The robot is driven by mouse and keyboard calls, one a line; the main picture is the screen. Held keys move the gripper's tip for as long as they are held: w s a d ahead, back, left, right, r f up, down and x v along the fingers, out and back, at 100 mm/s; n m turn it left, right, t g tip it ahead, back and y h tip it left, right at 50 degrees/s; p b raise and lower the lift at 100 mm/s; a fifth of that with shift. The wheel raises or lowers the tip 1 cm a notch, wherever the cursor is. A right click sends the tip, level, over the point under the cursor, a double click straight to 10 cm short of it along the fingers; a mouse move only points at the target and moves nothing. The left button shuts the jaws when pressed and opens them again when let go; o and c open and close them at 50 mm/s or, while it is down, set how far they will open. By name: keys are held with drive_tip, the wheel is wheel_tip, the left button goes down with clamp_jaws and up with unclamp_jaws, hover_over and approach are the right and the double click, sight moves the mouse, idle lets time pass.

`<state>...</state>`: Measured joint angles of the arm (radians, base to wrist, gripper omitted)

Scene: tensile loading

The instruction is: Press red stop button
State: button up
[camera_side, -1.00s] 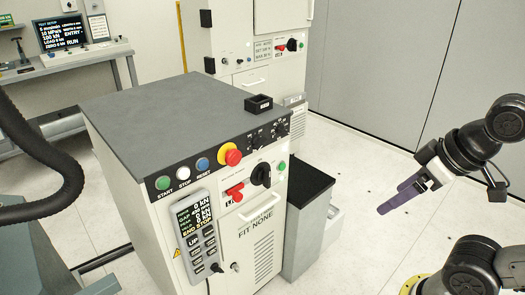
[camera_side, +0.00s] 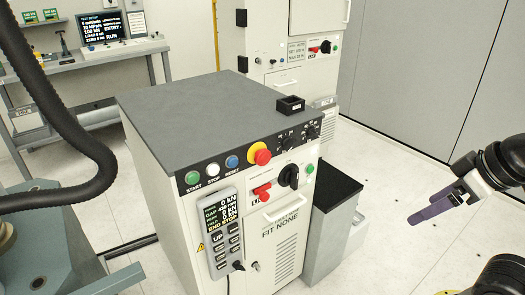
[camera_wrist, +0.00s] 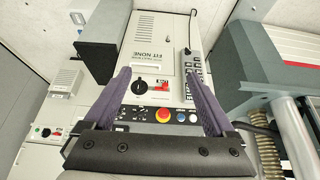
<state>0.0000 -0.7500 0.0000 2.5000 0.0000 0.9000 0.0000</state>
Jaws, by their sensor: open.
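The red mushroom button (camera_side: 259,155) sits on a yellow ring on the cabinet's black sloping control strip. It also shows in the wrist view (camera_wrist: 162,115), low between my fingers. To its left in the side view are the green START (camera_side: 192,177), white STOP (camera_side: 212,169) and blue RESET (camera_side: 232,162) buttons. My gripper (camera_side: 432,207) has purple fingers and is at the right of the side view, well apart from the cabinet. In the wrist view my gripper (camera_wrist: 159,73) is open, with nothing between the fingers.
The cabinet front has a red switch (camera_side: 262,191), a black rotary knob (camera_side: 288,176) and a hanging pendant (camera_side: 221,235). A black box (camera_side: 290,104) is on the cabinet top (camera_side: 210,110). A grey block (camera_side: 330,225) stands beside it. Floor between block and gripper is clear.

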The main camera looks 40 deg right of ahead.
drive_tip(key=c, duration=0.4)
drive_tip(key=shift+w+r+m, duration=0.15)
drive_tip(key=shift+w+m, duration=0.15)
drive_tip(key=shift+m, duration=0.2)
drive_tip(key=shift+c, duration=1.4)
drive_tip(key=w+r+m+t, duration=0.1)
drive_tip(key=w+m, duration=0.1)
drive_tip(key=w+r+m+t, duration=0.1)
drive_tip(key=w+r+m, duration=0.1)
drive_tip(key=w, duration=0.1)
drive_tip(key=w+r+m+t, duration=0.1)
drive_tip(key=w+m+t, duration=0.1)
drive_tip(key=shift+w+d+r, duration=0.1)
drive_tip(key=shift+w+r, duration=0.15)
drive_tip(key=shift+w, duration=0.05)
clamp_jaws()
drive_tip(key=w+r+m+t, duration=0.25)
drive_tip(key=w+m, duration=0.35)
drive_tip(key=w, duration=0.4)
drive_tip(key=w+a+f+m+y, duration=0.1)
drive_tip(key=w+a+f+m, duration=0.2)
drive_tip(key=w+f, duration=0.6)
wheel_tip(320, 180, down, 2)
drive_tip(key=shift+w+a+f+m, duration=0.15)
drive_tip(key=shift+m, duration=0.35)
drive_tip(key=shift+g, duration=0.25)
